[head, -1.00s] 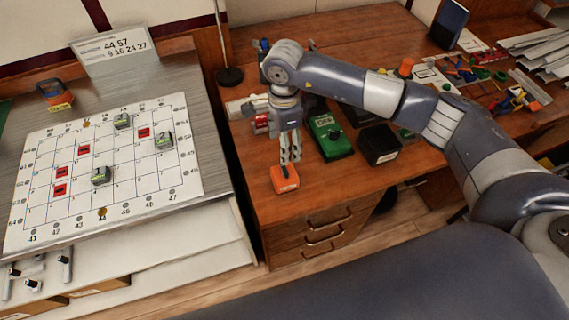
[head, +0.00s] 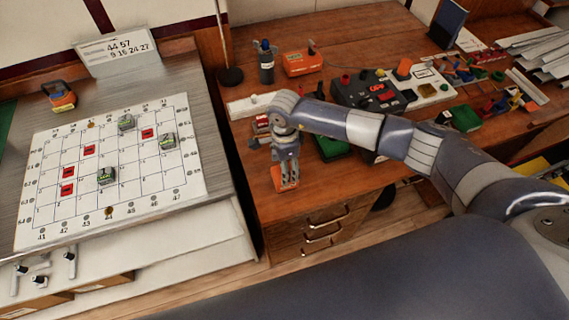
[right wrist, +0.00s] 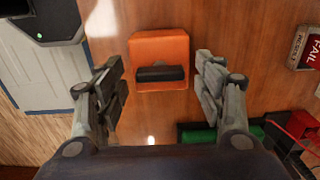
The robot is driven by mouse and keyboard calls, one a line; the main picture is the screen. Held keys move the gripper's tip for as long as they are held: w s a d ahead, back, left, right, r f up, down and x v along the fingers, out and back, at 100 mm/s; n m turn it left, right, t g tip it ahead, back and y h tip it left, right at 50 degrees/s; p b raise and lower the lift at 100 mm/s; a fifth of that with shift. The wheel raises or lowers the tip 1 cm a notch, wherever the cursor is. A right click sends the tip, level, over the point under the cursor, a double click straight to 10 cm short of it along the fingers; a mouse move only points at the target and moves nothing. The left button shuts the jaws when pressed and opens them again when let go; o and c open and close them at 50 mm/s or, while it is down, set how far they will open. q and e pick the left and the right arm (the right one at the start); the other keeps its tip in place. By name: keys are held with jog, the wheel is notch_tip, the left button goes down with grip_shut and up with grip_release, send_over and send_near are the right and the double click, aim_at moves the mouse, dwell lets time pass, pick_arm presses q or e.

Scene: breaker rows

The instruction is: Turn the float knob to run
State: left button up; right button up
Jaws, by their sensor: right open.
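The orange box (right wrist: 174,42) with a black bar-shaped knob (right wrist: 160,74) lies between the fingers of my right gripper (right wrist: 161,63) in the right wrist view. The knob's bar runs across the picture, from one finger side to the other. The fingers are open, with a gap on each side of the knob. In the head view my right gripper (head: 287,184) is over the orange box near the desk's front edge and hides most of it. No lettering on the box is readable. My left gripper is not in view.
A green box (right wrist: 197,135) and a red-and-white FAIL box (right wrist: 306,47) are near the gripper. A black panel (head: 368,92) and another orange box (head: 302,61) stand farther back. A gridded board (head: 60,212) lies to the left.

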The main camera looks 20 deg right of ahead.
jog(key=c, duration=1.1)
jog(key=shift+o, duration=0.2)
jog(key=shift+m, duration=0.3)
jog(key=m+b, duration=0.2)
jog(key=m, duration=0.1)
jog(key=shift+f, duration=0.15)
jog(key=m+b, duration=0.2)
jog(key=m, duration=0.2)
jog(key=m+b, duration=0.1)
jog(key=m, duration=0.4)
jog(key=shift+b, duration=0.3)
jog(key=shift+m+b, duration=0.55)
jog(key=shift+m, duration=1.65)
